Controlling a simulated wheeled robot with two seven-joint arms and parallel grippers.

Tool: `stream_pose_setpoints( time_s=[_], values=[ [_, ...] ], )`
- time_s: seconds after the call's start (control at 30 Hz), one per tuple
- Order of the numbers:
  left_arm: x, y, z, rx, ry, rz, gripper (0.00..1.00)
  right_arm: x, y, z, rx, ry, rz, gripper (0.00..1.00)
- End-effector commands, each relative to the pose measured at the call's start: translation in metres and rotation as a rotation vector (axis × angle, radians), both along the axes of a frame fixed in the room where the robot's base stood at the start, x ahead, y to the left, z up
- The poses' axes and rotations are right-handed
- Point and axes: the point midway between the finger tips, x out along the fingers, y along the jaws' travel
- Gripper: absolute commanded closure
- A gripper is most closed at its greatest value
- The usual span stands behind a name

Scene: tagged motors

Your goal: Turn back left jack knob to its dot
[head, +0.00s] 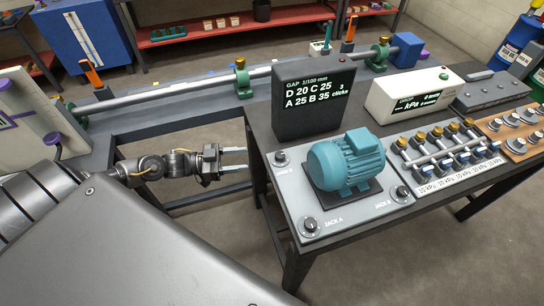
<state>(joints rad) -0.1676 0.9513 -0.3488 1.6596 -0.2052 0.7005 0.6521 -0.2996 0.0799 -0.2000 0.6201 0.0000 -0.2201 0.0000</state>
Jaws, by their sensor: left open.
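The back left jack knob (281,157) is a dark round knob on the grey plate (345,222), near its far left corner. A label below it is too small to read surely. A dot beside it cannot be made out. My left gripper (235,159) is open and empty, with two pale fingers pointing right toward the knob. It appears left of the table edge, apart from the knob. The teal motor (345,160) sits on the plate, right of the knob. My right gripper is not in view.
A dark display box (312,98) stands just behind the knob, reading D 20, C 25, A 25, B 35 and "3 clicks". The Jack A knob (311,225) and Jack B knob (402,192) are nearer. A row of valves (445,147) stands right.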

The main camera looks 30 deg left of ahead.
Motion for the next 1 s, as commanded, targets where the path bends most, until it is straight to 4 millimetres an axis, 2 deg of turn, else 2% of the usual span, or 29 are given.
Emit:
stream_pose_setpoints(
  time_s=[0.53, 0.73, 1.0],
  values=[
    [0.054, -0.071, 0.002, -0.001, -0.002, 0.002, 0.50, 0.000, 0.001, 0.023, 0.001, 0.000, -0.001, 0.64],
    [0.062, -0.082, 0.000, 0.000, -0.001, 0.002, 0.50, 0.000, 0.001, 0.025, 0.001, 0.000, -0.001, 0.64],
    [0.063, -0.083, 0.000, 0.001, -0.001, 0.001, 0.50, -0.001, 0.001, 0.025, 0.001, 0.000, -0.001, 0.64]
  ],
)
